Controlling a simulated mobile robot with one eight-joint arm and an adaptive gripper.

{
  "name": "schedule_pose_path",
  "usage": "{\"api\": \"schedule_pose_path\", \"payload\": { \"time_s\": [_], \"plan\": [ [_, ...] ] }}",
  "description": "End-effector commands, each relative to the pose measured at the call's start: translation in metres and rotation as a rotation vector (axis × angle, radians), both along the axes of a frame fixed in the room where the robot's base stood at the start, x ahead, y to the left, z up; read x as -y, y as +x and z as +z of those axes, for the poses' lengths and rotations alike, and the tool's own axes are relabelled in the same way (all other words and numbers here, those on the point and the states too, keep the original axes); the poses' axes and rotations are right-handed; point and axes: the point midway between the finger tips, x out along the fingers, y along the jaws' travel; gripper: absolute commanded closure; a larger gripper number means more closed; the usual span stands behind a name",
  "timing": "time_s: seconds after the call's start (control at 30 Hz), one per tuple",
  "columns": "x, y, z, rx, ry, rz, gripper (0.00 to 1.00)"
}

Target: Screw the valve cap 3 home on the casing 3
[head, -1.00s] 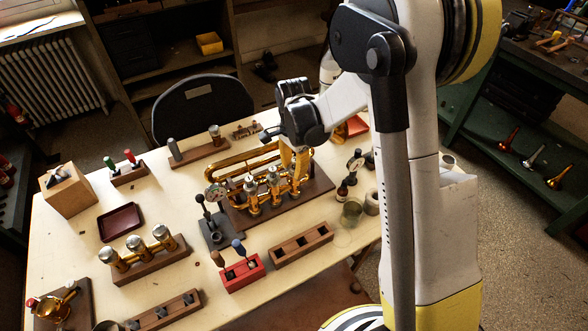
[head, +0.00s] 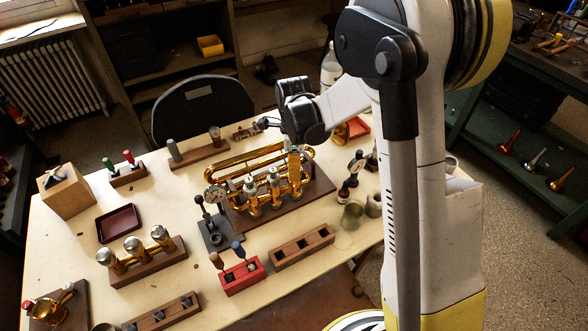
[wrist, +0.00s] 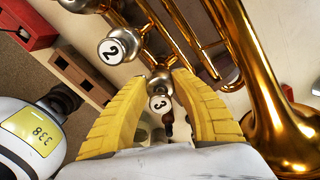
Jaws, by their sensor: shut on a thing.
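The brass horn (head: 232,163) lies on a dark wooden board, with three upright valve casings in its middle. Casing 3 (head: 295,183) is the right-hand one. My gripper (head: 292,157) reaches down over it from above. In the wrist view, the yellow fingers of my gripper (wrist: 160,100) stand on both sides of the silver valve cap 3 (wrist: 160,82), marked "3", and are shut on it. The cap is in line with casing 3 at its top; whether it is fully seated cannot be told. The cap marked "2" (wrist: 112,49) sits on the neighbouring casing.
A grey gauge stand (head: 213,235) is left of the horn. A red block with tools (head: 242,277) and a slotted wooden block (head: 302,246) are in front. A glass jar (head: 352,216) and bottles stand to the right. The horn's bell (wrist: 285,130) is close beside the right finger.

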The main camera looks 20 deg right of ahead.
Motion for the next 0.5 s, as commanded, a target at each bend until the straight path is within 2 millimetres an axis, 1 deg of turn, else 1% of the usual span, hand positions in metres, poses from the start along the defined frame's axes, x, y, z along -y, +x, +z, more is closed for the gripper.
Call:
{"api": "schedule_pose_path", "payload": {
  "time_s": [0.17,0.4,0.5],
  "plan": [
    [0.0001,0.0,-0.0005,0.0,0.0,-0.027,1.0],
    [0.001,0.0015,-0.0014,0.0,0.0,-0.363,1.0],
    [0.0011,0.0018,-0.001,0.0,0.0,-0.437,1.0]
  ]
}}
